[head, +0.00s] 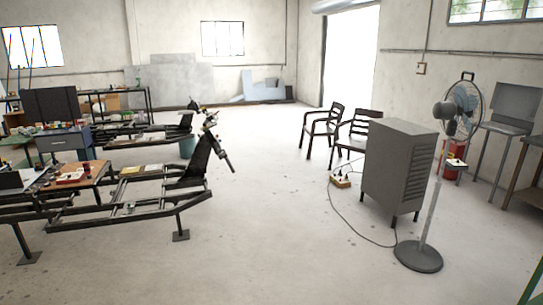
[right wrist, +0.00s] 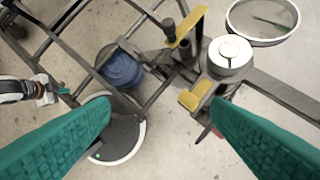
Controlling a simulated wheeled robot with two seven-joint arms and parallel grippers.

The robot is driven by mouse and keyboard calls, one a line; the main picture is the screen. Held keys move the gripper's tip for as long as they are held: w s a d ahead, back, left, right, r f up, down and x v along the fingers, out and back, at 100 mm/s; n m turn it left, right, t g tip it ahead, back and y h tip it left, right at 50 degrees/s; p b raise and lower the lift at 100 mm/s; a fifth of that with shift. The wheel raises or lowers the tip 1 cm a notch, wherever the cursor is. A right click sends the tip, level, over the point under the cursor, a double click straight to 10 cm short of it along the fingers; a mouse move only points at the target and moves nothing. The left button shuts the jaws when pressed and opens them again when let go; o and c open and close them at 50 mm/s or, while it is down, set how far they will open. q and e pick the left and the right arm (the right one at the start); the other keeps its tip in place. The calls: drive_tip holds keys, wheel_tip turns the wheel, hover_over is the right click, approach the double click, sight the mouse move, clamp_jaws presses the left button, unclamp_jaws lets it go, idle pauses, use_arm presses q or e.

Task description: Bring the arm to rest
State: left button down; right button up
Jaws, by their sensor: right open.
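My right gripper (right wrist: 160,106) shows in the right wrist view as two green textured fingers spread wide apart, with nothing between them. Beyond them is a dark metal frame (right wrist: 150,65) with yellow parts (right wrist: 186,26) and a white-topped cylinder (right wrist: 230,52). I cannot tell how far the fingers are from it. At the left edge of that view is what looks like my left gripper (right wrist: 50,91), small, with a green finger; its opening is unclear. Neither gripper shows in the head view.
In the head view, dark metal frames (head: 135,208) stand at the left beside a cluttered table (head: 97,172). A grey cabinet (head: 397,165), a standing fan (head: 461,110) and chairs (head: 320,125) stand at the right. A cable crosses the floor there. The middle floor is clear.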

drive_tip(key=s+d+m+t+h, duration=0.25)
drive_tip(key=s+d+m, duration=0.75)
drive_tip(key=s+d, duration=0.75)
wheel_tip(320, 180, down, 28)
drive_tip(key=w+d+g+b, duration=0.1)
drive_tip(key=w+g+b, duration=0.1)
drive_tip(key=b, duration=0.3)
drive_tip(key=s+d+f+b, duration=0.1)
drive_tip(key=s+f+b, duration=0.1)
drive_tip(key=s+f, duration=0.6)
drive_tip(key=s+d+f+g+b, duration=0.1)
drive_tip(key=s+d+f+b, duration=0.1)
drive_tip(key=s+f, duration=0.7)
wheel_tip(320, 180, down, 5)
drive_tip(key=shift+s+f+n, duration=0.2)
drive_tip(key=shift+s+n, duration=0.1)
drive_tip(key=shift+n, duration=0.1)
idle(0.6)
